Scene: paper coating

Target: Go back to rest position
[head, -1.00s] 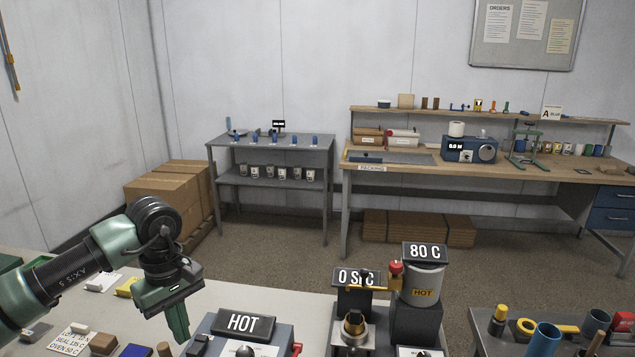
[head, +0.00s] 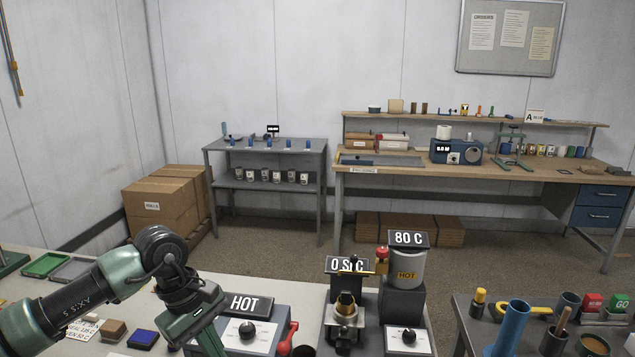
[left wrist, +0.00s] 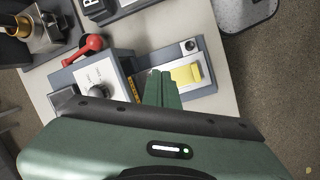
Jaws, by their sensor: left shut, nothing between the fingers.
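My left arm comes in from the left in the head view, bent at the elbow. My left gripper (head: 208,340) points down over the near table (head: 235,284), beside the unit with the HOT sign (head: 247,304). In the left wrist view the green fingers of the left gripper (left wrist: 158,75) are together and empty. They are above the table, close to a grey-blue tray with a yellow block (left wrist: 186,74). Whether they touch anything below cannot be told. My right gripper is not in view.
A dial box with a red lever (head: 288,338) stands right of the gripper. A blue pad (head: 143,340) lies to the left.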

